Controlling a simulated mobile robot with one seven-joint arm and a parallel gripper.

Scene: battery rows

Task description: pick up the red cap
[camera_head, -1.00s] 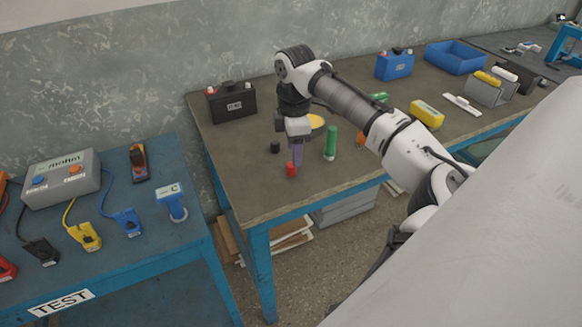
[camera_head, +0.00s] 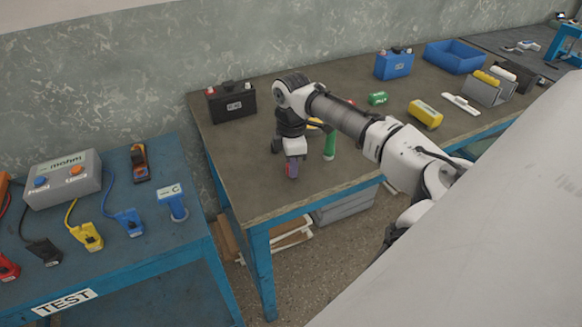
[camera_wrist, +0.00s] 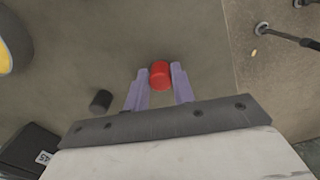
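The red cap (camera_wrist: 160,75) stands on the table between the tips of my gripper's two purple fingers in the wrist view. My gripper (camera_wrist: 160,84) is open around it, with a gap showing on the left side and a narrower one on the right. In the head view my gripper (camera_head: 291,170) points down at the front part of the grey-topped table (camera_head: 250,197). There the red cap (camera_head: 287,170) is mostly hidden behind the fingers.
A small black cap (camera_wrist: 100,101) stands left of my gripper. A green cylinder (camera_head: 329,146) stands close to its right in the head view. A black battery (camera_head: 231,103) is behind. The table's edge (camera_wrist: 229,55) is on the right in the wrist view.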

